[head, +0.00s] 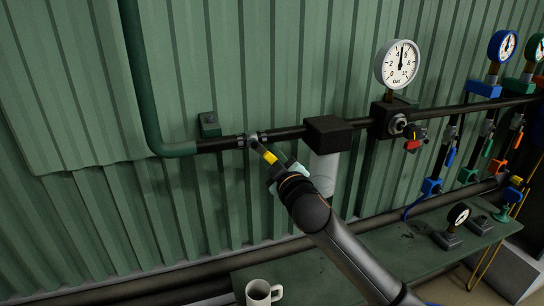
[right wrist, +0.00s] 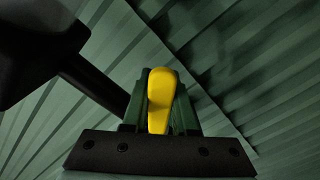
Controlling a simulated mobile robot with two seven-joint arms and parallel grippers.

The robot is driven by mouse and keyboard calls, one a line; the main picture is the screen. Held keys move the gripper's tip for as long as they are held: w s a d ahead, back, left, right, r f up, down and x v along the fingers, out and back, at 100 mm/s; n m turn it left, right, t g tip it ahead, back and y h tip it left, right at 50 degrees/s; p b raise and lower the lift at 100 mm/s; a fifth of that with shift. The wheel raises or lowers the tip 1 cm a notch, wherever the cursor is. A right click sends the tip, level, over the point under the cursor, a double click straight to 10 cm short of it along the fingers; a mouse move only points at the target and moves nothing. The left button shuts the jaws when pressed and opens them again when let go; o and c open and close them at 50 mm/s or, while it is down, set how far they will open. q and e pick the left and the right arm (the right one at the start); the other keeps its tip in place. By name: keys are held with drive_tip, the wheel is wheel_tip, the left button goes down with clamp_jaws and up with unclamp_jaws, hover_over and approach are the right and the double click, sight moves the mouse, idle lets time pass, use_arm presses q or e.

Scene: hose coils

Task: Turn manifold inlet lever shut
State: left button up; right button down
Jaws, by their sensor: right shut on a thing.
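The manifold inlet lever (head: 270,157) has a yellow grip and hangs from a metal valve (head: 252,140) on the dark pipe, slanting down to the right. My right gripper (head: 275,165) is shut on the lever's yellow end. In the right wrist view the yellow lever (right wrist: 161,95) stands between the green fingers of my right gripper (right wrist: 160,115). The lever's lower end is hidden by the gripper in the head view. My left gripper is not in view.
A black block (head: 327,134) with a pale cylinder below sits right of the valve. A white gauge (head: 397,64) stands above a red lever (head: 413,145).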

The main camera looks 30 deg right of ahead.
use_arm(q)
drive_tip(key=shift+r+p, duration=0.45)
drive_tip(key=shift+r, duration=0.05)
use_arm(e)
drive_tip(key=shift+w+a+f+m, duration=0.3)
drive_tip(key=shift+a+m, duration=0.5)
drive_tip(key=shift+m, duration=0.65)
drive_tip(key=shift+w+a+f+m, duration=0.1)
drive_tip(key=shift+a+f+m, duration=0.25)
drive_tip(key=shift+a+m, duration=0.75)
drive_tip(key=shift+w+a+f+m, duration=0.15)
drive_tip(key=shift+a+f+m, duration=0.3)
drive_tip(key=shift+m, duration=1.3)
drive_tip(key=shift+a+r, duration=0.1)
drive_tip(key=c, duration=0.7)
unclamp_jaws()
